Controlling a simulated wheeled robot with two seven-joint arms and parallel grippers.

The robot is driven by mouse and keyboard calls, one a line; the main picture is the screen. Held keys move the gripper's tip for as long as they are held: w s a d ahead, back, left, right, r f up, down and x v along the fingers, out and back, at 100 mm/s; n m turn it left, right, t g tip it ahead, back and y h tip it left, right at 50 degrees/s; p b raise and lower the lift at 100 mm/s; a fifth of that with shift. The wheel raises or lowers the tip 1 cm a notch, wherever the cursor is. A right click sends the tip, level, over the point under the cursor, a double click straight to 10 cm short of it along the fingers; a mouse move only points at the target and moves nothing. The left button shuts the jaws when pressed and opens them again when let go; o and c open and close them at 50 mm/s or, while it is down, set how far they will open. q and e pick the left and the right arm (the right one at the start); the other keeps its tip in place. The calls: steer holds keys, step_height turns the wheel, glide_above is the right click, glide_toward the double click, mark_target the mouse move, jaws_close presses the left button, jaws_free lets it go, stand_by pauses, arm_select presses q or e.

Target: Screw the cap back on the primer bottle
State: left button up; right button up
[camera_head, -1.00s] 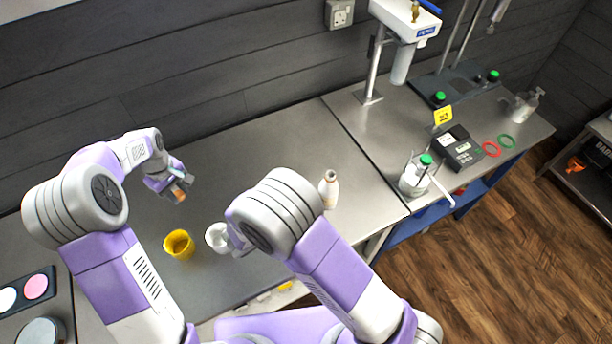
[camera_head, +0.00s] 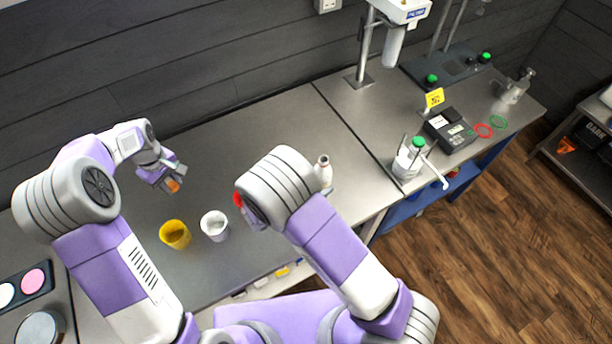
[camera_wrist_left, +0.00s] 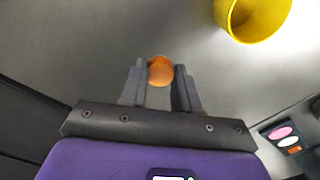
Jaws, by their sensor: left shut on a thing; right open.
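My left gripper (camera_head: 170,183) is shut on an orange cap (camera_head: 173,186) and holds it above the left part of the steel bench. In the left wrist view the round cap (camera_wrist_left: 160,71) sits between the two fingertips (camera_wrist_left: 160,80). The white bottle (camera_head: 325,173), seemingly the primer bottle, stands upright on the bench with a bare dark mouth. It is partly hidden behind my right arm, well to the right of the cap. My right gripper (camera_head: 250,214) is open, close to the right of a white cup, and mostly hidden by its own forearm.
A yellow cup (camera_head: 175,235) and the white cup (camera_head: 214,226) stand on the bench between my arms. The yellow cup also shows in the left wrist view (camera_wrist_left: 243,25). A green-capped container (camera_head: 407,163) and a dark device (camera_head: 448,131) stand further right. The bench's back middle is clear.

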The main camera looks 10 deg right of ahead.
mark_target(327, 160)
steer(key=shift+w, duration=0.1)
steer(key=x, duration=0.5)
steer(key=shift+w+d+r, duration=0.1)
steer(key=shift+w+r, duration=0.05)
steer(key=shift+r, duration=0.05)
steer(key=c, duration=1.3)
steer(key=shift+o, duration=0.2)
steer(key=shift+r, duration=0.15)
steer(key=shift+r+p, duration=0.7)
steer(key=shift+r, duration=4.15)
